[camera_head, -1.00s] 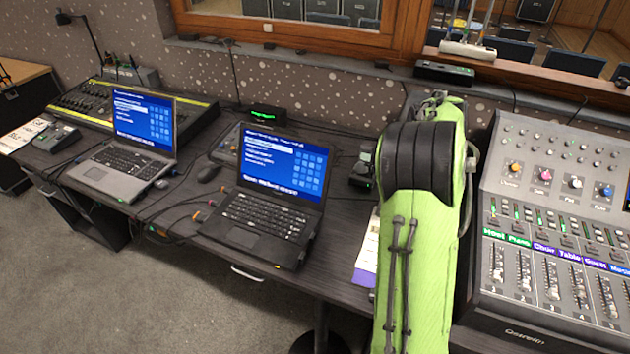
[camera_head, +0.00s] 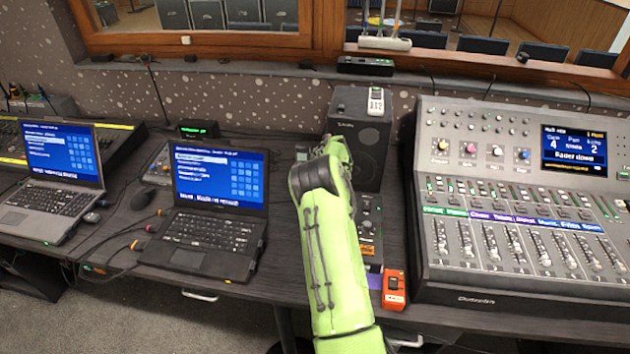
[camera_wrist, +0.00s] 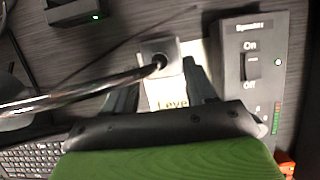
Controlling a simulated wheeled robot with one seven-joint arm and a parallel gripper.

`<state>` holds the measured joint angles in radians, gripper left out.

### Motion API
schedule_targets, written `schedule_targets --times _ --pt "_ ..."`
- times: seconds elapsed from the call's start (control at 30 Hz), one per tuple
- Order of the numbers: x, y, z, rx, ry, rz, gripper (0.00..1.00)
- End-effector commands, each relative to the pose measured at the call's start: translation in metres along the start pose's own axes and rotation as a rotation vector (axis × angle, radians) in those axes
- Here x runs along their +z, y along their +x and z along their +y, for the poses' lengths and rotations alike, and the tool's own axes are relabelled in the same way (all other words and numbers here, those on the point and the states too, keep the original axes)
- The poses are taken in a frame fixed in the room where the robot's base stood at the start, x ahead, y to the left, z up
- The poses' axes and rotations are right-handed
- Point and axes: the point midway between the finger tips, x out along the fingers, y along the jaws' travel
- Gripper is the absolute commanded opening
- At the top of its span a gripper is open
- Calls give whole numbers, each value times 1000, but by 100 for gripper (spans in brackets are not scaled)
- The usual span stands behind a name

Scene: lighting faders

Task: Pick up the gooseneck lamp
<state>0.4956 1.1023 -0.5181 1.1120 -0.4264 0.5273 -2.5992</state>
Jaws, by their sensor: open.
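In the wrist view a shiny dark gooseneck stem (camera_wrist: 85,94) runs from the left into a small grey square base (camera_wrist: 160,58), which I take to be the gooseneck lamp. My gripper (camera_wrist: 163,82) is open, one dark finger on each side of the base. I cannot tell whether the fingers touch it. A pale label reading "Leve..." (camera_wrist: 172,103) shows between the fingers, partly hidden. The lamp's head is not clearly visible. In the head view my green arm hides the gripper and this lamp.
A switch box marked On and Off (camera_wrist: 250,70) stands close right of the fingers. A black speaker (camera_head: 358,130) is behind my arm. A laptop (camera_head: 215,205) is left, the mixing console (camera_head: 470,275) right. An orange device (camera_head: 394,290) sits near the front edge.

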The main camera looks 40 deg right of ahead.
Motion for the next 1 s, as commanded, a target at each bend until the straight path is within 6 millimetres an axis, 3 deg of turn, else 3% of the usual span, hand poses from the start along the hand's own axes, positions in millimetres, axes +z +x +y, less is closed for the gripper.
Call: schedule_targets --times 0.1,0.37,0.7,1.0 --pt "-1 20 0 0 0 0 55" --pt "0 23 0 0 0 0 54" --pt "0 22 0 0 0 0 2" --pt "1 21 0 0 0 -1 0"
